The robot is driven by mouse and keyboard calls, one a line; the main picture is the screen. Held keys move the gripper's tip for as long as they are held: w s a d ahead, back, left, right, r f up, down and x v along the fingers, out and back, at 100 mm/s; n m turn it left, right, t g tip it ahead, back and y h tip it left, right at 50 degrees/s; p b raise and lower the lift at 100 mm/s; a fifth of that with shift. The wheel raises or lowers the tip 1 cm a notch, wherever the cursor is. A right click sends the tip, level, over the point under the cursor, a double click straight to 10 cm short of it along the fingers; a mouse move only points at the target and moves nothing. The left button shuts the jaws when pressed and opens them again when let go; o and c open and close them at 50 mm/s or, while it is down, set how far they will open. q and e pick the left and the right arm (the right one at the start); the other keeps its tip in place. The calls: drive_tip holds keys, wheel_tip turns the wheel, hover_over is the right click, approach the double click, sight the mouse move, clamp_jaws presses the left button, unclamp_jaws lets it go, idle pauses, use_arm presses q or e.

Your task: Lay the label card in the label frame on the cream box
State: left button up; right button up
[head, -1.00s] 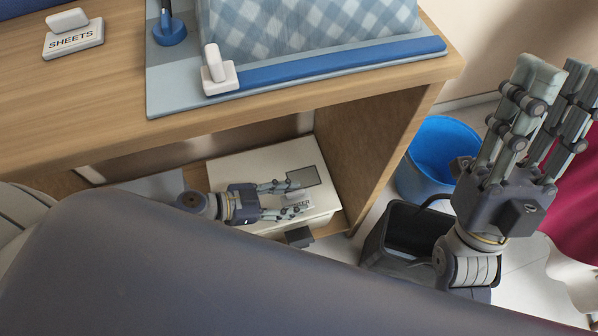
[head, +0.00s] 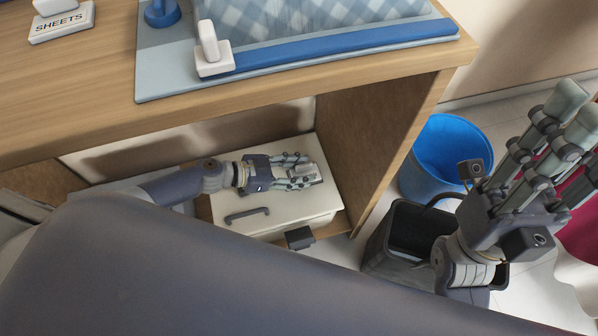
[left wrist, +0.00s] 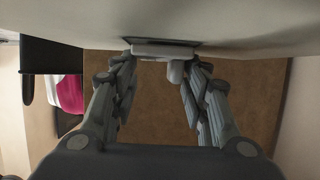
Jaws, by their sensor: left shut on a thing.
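The cream box (head: 230,220) stands on the low shelf under the table. Its pale top shows in the head view, and a cream surface (left wrist: 80,20) fills the top of the left wrist view. My left gripper (head: 305,170) is over the right part of the box top, shut on the pale label card (head: 304,173), which its fingers partly cover. In the left wrist view the card (left wrist: 165,51) is at the dark label frame (left wrist: 175,42); I cannot tell whether it lies fully inside. My right gripper (head: 570,135) is raised at the right, open and empty.
The table edge and right side panel (head: 375,140) enclose the shelf space. A dark handle (head: 247,214) is on the box top. A blue bin (head: 440,155) and black bin (head: 405,235) stand on the right. The SHEETS card (head: 62,22) is on the table.

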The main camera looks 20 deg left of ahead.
use_arm(q)
drive_tip(key=shift+f+b, duration=0.25)
drive_tip(key=shift+b, duration=0.05)
drive_tip(key=o, duration=0.8)
drive_tip(key=shift+r, duration=0.1)
drive_tip(key=shift+o, duration=0.2)
drive_tip(key=shift+r+p, duration=0.25)
drive_tip(key=shift+p, duration=0.15)
drive_tip(key=p+v, duration=0.1)
drive_tip(key=v, duration=0.9)
drive_tip(key=shift+s+a+p, duration=0.2)
drive_tip(key=shift+s+p, duration=0.05)
drive_tip(key=shift+p, duration=0.05)
drive_tip(key=shift+s+a+r, duration=0.3)
drive_tip(key=shift+s+a, duration=0.05)
drive_tip(key=shift+a, duration=0.2)
